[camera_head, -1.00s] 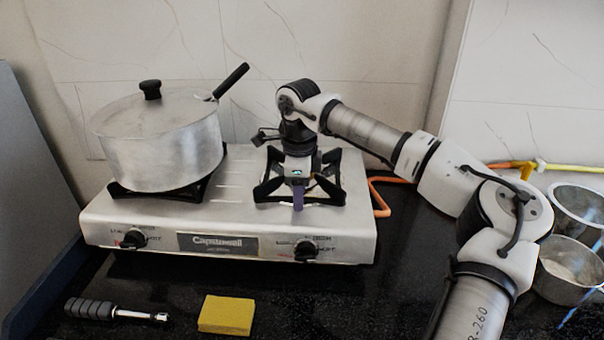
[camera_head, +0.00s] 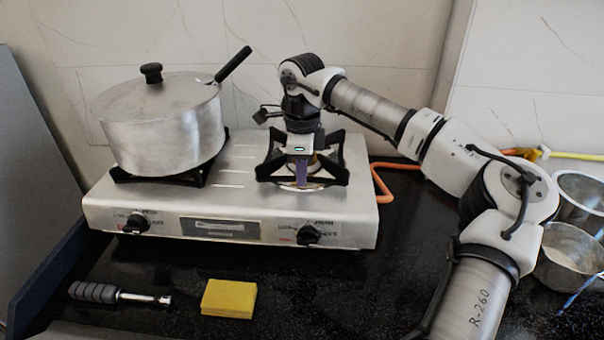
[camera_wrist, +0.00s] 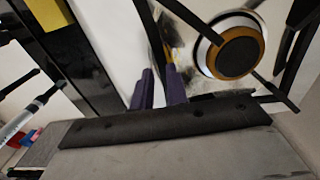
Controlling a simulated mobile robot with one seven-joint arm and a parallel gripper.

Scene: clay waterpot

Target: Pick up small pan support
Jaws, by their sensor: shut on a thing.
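The small pan support (camera_head: 335,172), a black metal frame with several prongs, is at the right burner of the silver gas stove (camera_head: 230,200). My gripper (camera_head: 301,178) reaches down over it from above, its purple fingertips at the front of the frame. In the wrist view, the two purple fingers (camera_wrist: 161,88) are shut on a dark bar of the pan support (camera_wrist: 152,35). The round burner head (camera_wrist: 235,50) shows between the dark bars. The support appears slightly above the stove top; its exact clearance is hard to tell.
A lidded silver pot (camera_head: 165,130) stands on the left burner. A yellow sponge (camera_head: 229,298) and a black-handled tool (camera_head: 105,293) lie on the black counter in front. Metal bowls (camera_head: 572,255) and an orange hose (camera_head: 383,185) are at the right.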

